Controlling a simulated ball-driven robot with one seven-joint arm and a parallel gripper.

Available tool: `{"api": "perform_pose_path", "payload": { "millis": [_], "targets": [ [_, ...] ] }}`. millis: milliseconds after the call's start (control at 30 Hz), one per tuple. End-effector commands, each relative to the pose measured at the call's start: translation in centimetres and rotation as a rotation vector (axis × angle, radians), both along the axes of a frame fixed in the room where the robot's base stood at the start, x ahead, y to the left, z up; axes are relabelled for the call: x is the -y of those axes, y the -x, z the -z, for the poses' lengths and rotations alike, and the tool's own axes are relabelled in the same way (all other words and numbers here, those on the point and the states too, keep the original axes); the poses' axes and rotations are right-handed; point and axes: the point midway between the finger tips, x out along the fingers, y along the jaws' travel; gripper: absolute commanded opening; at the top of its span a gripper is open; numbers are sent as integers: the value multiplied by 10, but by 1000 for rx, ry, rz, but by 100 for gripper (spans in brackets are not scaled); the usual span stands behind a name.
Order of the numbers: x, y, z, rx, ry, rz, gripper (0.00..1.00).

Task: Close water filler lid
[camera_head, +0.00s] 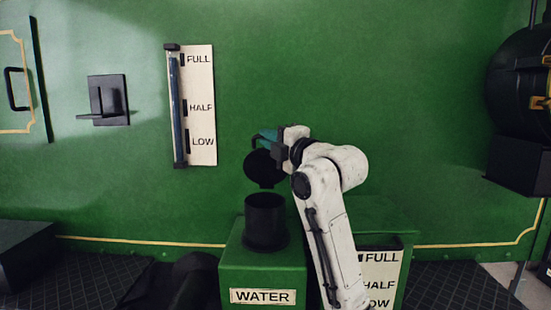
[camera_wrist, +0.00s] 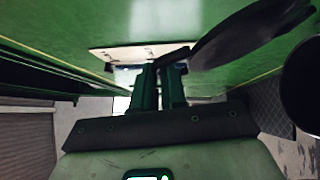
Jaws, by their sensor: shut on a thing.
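The water filler is a black cylindrical neck (camera_head: 265,224) on a green box (camera_head: 235,272) labelled WATER. Its round black lid (camera_head: 263,169) stands raised above the neck, open, with its disc facing the head camera. My gripper (camera_head: 267,138) is at the top of the lid, with its teal fingers shut on the lid's thin black handle (camera_head: 255,141). In the wrist view the fingers (camera_wrist: 160,80) close on the handle (camera_wrist: 172,57), and the lid (camera_wrist: 250,32) extends to the upper right. The dark rounded shape at the right edge appears to be the neck (camera_wrist: 303,85).
A gauge (camera_head: 201,105) marked FULL, HALF and LOW is on the green wall, left of my arm. A black bracket (camera_head: 108,101) juts out farther left. A second gauge plate (camera_head: 380,275) is low behind my arm. A black boiler-like fitting (camera_head: 520,85) stands at right.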

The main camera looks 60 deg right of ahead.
Motion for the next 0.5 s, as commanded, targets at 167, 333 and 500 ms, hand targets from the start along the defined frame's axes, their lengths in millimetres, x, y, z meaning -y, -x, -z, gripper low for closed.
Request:
{"api": "perform_pose_path", "payload": {
  "millis": [167, 333, 500],
  "targets": [
    [-12, 4, 22, 62, 105, -2, 0],
    [-24, 11, 34, 120, 204, -3, 0],
    [-36, 18, 47, 177, 302, -3, 0]
  ]
}}
